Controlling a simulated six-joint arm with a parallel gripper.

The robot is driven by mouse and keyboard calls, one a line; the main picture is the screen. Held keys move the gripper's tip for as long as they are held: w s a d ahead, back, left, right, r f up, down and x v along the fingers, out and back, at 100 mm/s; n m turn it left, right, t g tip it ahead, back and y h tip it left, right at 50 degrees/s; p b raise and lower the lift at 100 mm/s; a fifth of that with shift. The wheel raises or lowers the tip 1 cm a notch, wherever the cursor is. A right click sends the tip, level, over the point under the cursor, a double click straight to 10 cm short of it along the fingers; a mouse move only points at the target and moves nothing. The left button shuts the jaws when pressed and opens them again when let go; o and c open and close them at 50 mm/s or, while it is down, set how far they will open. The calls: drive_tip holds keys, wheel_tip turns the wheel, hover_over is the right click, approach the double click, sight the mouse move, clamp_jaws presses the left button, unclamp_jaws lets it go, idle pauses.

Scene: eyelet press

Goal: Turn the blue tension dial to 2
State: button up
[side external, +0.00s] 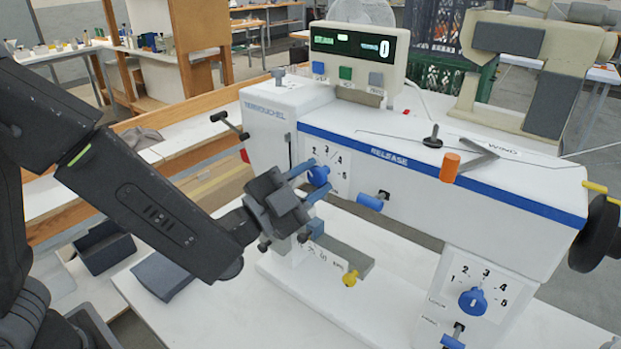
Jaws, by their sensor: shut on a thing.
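A blue dial (319,175) sits on the white panel at the head of the press, with the numbers 2, 3, 4 and 5 visible around it. The 1 is hidden behind my gripper, and I cannot read where the pointer stands. My gripper (309,182) comes from the left, with one finger above and one below this dial, shut on it. A second blue dial (472,301), numbered 1 to 5, is on the lower right leg of the press, apart from my gripper. I cannot read a tension label at either dial.
The white press (400,150) has a display (352,45) on top reading 0 at its right. A blue peg (370,202), an orange knob (450,167), a yellow knob (350,278) and a black handwheel (597,234) stick out. A grey block (163,276) lies on the white table.

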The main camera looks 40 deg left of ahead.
drive_tip(key=shift+f+n, duration=0.1)
drive_tip(key=shift+n, duration=0.2)
drive_tip(key=o, duration=0.9)
drive_tip(key=v, duration=0.7)
drive_tip(key=shift+s, duration=0.25)
